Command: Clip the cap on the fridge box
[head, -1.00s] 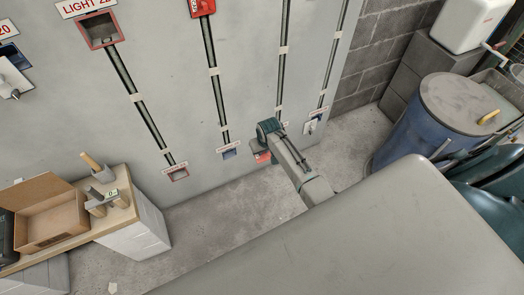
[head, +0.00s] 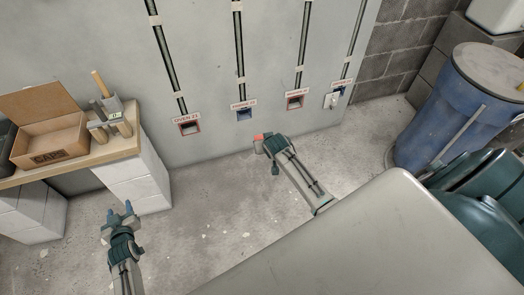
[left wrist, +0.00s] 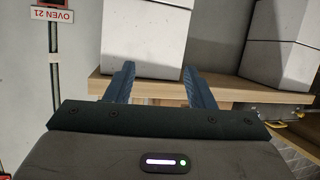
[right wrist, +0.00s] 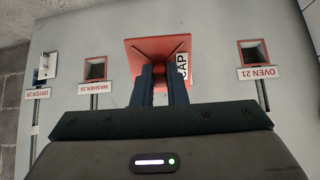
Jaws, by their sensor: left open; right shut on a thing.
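My right gripper (head: 261,145) is shut on a red cap (head: 257,138), low in front of the wall below the fridge box. In the right wrist view the red square cap (right wrist: 150,50) with a white CAP label is between the fingertips (right wrist: 164,75) and hides the fridge box. My left gripper (head: 122,217) is open and empty, above the floor near the bench; its fingers (left wrist: 158,78) also show.
The oven box (head: 189,125) and washer box (head: 295,102) are red and open; the dryer box (head: 331,100) has a white fitting. A cardboard CAPS box (head: 22,152) and tools (head: 112,125) stand on the wooden bench (head: 88,158). A blue drum (head: 445,125) stands right.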

